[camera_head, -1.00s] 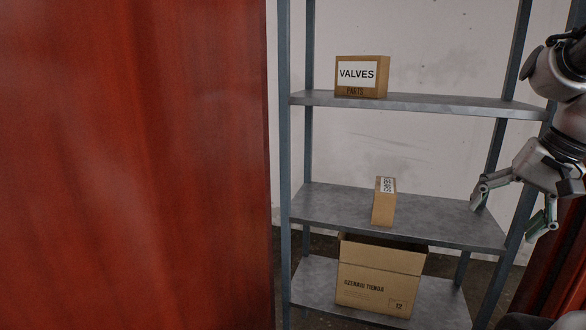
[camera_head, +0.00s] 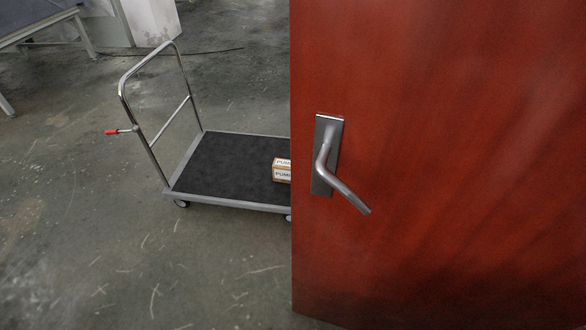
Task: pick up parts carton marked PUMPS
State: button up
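A small brown carton (camera_head: 283,174) with white labels sits on the black deck of a platform trolley (camera_head: 225,163). Its visible label letters read "PUM"; its right part is hidden behind the red door. My gripper is not in this view.
A red door (camera_head: 440,150) with a metal lever handle (camera_head: 328,165) fills the right half, its free edge near the middle. The trolley has a chrome push handle (camera_head: 122,85) and a red-tipped lever (camera_head: 112,132). A table (camera_head: 35,22) stands at the upper left. The concrete floor (camera_head: 110,250) in front is clear.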

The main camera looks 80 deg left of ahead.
aim_at(281, 167)
jog(key=j+u, duration=0.15)
jog(key=u, duration=2.4)
jog(key=l+u, duration=0.3)
jog(key=l, duration=0.15)
jog(key=i+j+u, duration=0.15)
jog(key=u, duration=0.3)
jog(key=i+u, duration=0.2)
jog(key=u, duration=0.3)
jog(key=i, duration=0.95)
jog(key=i+j+z, duration=0.1)
jog(key=i, duration=0.9)
jog(key=i+z, duration=0.1)
jog(key=z, duration=0.4)
jog(key=i+z, duration=0.1)
jog(key=z, duration=0.4)
jog(key=j+z, duration=0.1)
jog(key=z, duration=0.4)
